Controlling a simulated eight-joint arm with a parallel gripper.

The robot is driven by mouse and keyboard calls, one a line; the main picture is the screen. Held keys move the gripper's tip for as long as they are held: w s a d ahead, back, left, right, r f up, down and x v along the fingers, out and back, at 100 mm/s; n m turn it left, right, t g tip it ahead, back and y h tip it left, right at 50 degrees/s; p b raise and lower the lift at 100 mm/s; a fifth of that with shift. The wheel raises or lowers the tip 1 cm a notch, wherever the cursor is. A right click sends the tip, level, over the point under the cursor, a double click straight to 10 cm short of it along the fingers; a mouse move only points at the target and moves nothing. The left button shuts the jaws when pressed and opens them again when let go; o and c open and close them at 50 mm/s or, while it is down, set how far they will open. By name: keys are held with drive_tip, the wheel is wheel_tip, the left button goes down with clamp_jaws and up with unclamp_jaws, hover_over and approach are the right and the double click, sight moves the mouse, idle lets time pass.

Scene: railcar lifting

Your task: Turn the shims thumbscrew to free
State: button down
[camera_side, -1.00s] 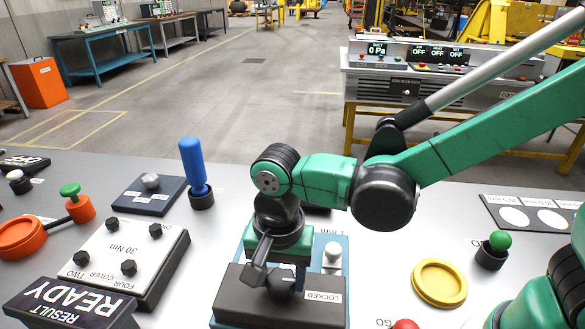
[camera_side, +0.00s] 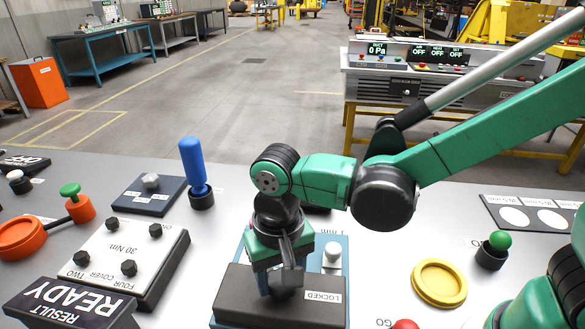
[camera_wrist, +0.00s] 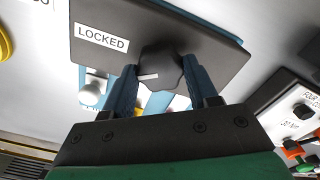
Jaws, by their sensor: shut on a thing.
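The shims thumbscrew (camera_wrist: 162,66) is a dark lobed knob on a dark cover plate (camera_wrist: 215,52). A white label reading LOCKED (camera_wrist: 102,39) lies beside it. In the side view the plate (camera_side: 240,295) sits on a blue base (camera_side: 342,252), and the thumbscrew (camera_side: 287,283) is partly hidden by my fingers. My gripper (camera_wrist: 163,82) is shut on the thumbscrew, one finger on each side. In the side view my gripper (camera_side: 287,268) points down onto the plate from above.
A white peg (camera_side: 333,254) stands on the blue base behind the plate. A bolted cover block (camera_side: 125,250) and a blue handle (camera_side: 194,168) are at left. A yellow ring (camera_side: 439,283), a green knob (camera_side: 500,241) and a red button (camera_side: 405,324) are at right.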

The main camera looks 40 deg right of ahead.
drive_tip(key=n, duration=0.5)
drive_tip(key=shift+n, duration=0.3)
drive_tip(key=n, duration=0.5)
drive_tip(key=shift+n, duration=0.4)
drive_tip(key=shift+c, duration=1.2)
unclamp_jaws()
drive_tip(key=shift+r, duration=0.1)
drive_tip(key=shift+r, duration=2.7)
